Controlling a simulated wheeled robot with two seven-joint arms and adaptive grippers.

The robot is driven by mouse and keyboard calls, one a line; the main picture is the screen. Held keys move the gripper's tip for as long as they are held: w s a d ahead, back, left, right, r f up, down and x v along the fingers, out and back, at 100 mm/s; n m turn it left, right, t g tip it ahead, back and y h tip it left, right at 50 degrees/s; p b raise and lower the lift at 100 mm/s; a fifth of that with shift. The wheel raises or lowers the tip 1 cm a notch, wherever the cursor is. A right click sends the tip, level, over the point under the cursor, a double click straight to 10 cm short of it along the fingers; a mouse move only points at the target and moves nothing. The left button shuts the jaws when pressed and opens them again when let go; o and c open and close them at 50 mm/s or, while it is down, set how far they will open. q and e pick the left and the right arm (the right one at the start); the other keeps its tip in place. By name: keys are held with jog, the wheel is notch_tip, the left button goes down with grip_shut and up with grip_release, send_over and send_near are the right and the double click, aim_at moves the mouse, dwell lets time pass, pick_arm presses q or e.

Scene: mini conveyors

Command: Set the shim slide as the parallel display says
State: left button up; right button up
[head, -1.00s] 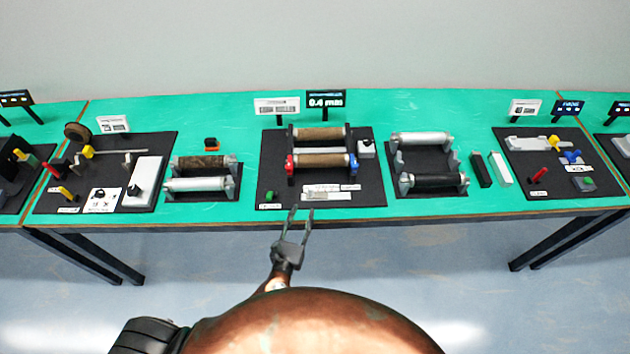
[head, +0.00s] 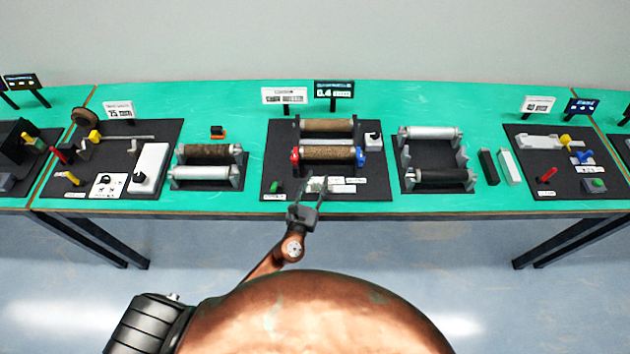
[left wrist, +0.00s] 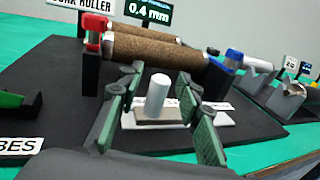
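The parallel display (head: 334,90) stands behind the middle station; it reads 0.4 mm in the left wrist view (left wrist: 150,12). The shim slide shows in the left wrist view as a pale upright knob (left wrist: 157,95) on a grey and white strip (left wrist: 180,121), in front of the cork roller (left wrist: 155,48). My left gripper (head: 313,188) is over the slide at the front of the dark station board. In the left wrist view its green-padded fingers (left wrist: 160,104) are open, one on each side of the knob, with gaps visible. My right gripper is out of view.
The cork roller sits between a red cap (head: 295,154) and a blue cap (head: 360,158). A green button (head: 277,187) is left of the slide. A roller rack (head: 207,163) stands left and another (head: 435,160) right. The table front edge is close.

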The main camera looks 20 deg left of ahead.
pick_arm(q)
jog(key=shift+s, duration=0.1)
grip_shut()
dwell(0.6)
